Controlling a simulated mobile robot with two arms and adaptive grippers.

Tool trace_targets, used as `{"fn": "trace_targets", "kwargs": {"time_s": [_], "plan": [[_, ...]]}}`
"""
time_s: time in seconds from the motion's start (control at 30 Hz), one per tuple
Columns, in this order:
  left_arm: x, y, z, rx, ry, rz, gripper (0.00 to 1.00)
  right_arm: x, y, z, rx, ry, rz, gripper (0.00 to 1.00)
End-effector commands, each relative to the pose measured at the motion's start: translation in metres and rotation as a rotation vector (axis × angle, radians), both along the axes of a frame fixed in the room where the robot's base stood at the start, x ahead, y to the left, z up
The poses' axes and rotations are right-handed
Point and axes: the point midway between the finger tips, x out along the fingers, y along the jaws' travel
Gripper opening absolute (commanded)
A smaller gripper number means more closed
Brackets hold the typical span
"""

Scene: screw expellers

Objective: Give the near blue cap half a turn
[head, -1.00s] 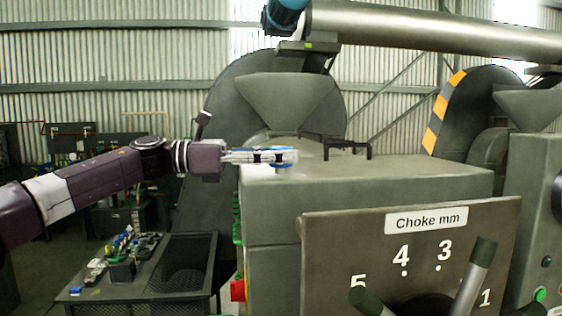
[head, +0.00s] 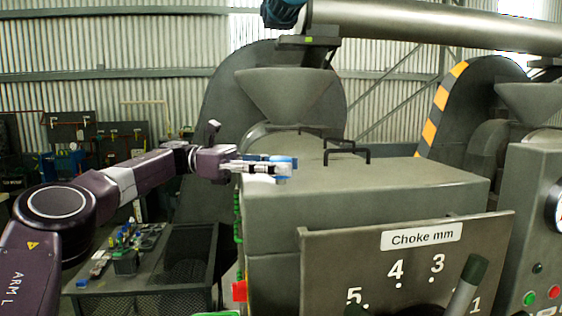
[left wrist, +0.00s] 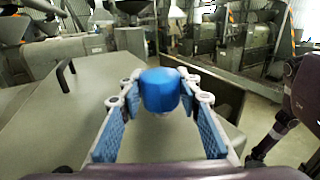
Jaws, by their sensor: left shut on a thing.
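The near blue cap (left wrist: 160,90) is a short, round-edged blue cylinder with a paler part under it. In the head view the fingers hide most of the cap. My right gripper does not show; a purple arm link of mine is at the right edge of the wrist view.
A bench (head: 140,270) with small parts stands at the lower left.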

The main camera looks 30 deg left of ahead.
Motion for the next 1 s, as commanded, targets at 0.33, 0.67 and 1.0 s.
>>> {"fn": "trace_targets", "kwargs": {"time_s": [0.33, 0.67, 1.0], "plan": [[0.0, 0.0, 0.001, -0.003, -0.002, -0.003, 0.07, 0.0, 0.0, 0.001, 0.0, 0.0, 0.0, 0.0], [0.0, 0.0, 0.001, -0.002, -0.001, -0.003, 0.5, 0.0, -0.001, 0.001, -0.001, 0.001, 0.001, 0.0], [0.0, -0.001, 0.011, 0.001, -0.003, -0.004, 0.5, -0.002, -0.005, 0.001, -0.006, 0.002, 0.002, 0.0]]}}
